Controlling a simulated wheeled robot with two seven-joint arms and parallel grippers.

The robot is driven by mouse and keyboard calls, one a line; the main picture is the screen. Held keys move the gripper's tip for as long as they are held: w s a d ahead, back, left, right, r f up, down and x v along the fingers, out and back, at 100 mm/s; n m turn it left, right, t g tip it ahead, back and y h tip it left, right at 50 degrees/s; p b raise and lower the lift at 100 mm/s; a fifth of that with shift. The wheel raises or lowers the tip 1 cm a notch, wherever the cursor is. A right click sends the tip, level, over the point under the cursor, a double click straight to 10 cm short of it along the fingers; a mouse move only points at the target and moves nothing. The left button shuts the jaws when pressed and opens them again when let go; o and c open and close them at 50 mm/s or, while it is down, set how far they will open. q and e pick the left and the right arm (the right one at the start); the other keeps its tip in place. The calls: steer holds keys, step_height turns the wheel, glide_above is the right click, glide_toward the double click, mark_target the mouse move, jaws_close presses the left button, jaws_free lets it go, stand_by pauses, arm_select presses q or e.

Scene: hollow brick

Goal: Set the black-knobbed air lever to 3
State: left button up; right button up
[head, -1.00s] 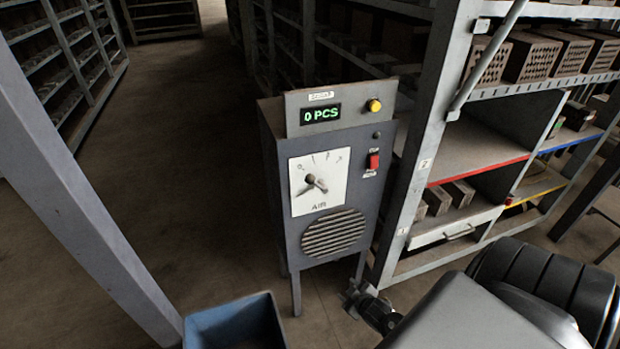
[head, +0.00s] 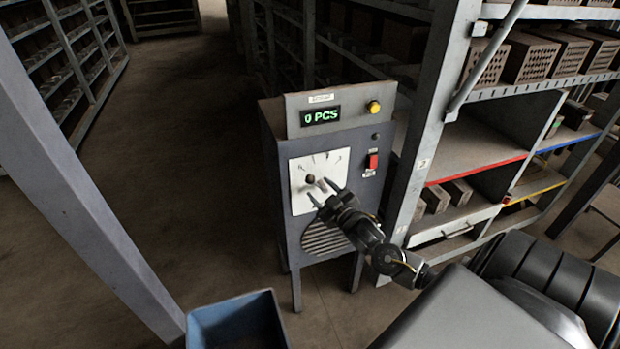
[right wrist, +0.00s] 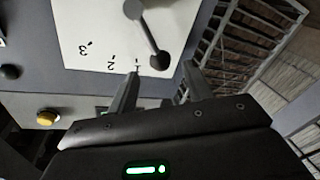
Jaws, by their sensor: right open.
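The air lever (right wrist: 148,35) is on the white dial plate (head: 300,199) of a grey cabinet. Its black knob (right wrist: 160,60) lies past the 1 mark, on the side away from 2 and 3, in the right wrist view. The 3 (right wrist: 87,47), 2 (right wrist: 112,62) and 1 (right wrist: 137,65) appear upside down there. My right gripper (head: 319,188) is open in front of the dial. In the right wrist view its fingertips (right wrist: 161,72) appear on either side of the knob; I cannot tell whether they touch it. My left gripper is not in view.
The cabinet also carries a display (head: 320,116) reading 0 PCS, a yellow button (head: 373,107) and a red switch (head: 372,161). A shelf rack (head: 470,150) with bricks stands close on the right. A blue bin (head: 238,325) stands in front. Floor at left is open.

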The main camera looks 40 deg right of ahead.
mark_target(313, 183)
steer(key=w, duration=0.4)
steer(key=w+p, duration=0.1)
steer(key=w, duration=0.1)
steer(key=shift+w+d, duration=0.1)
steer(key=shift+d, duration=0.25)
jaws_close()
steer(key=shift+a, duration=0.15)
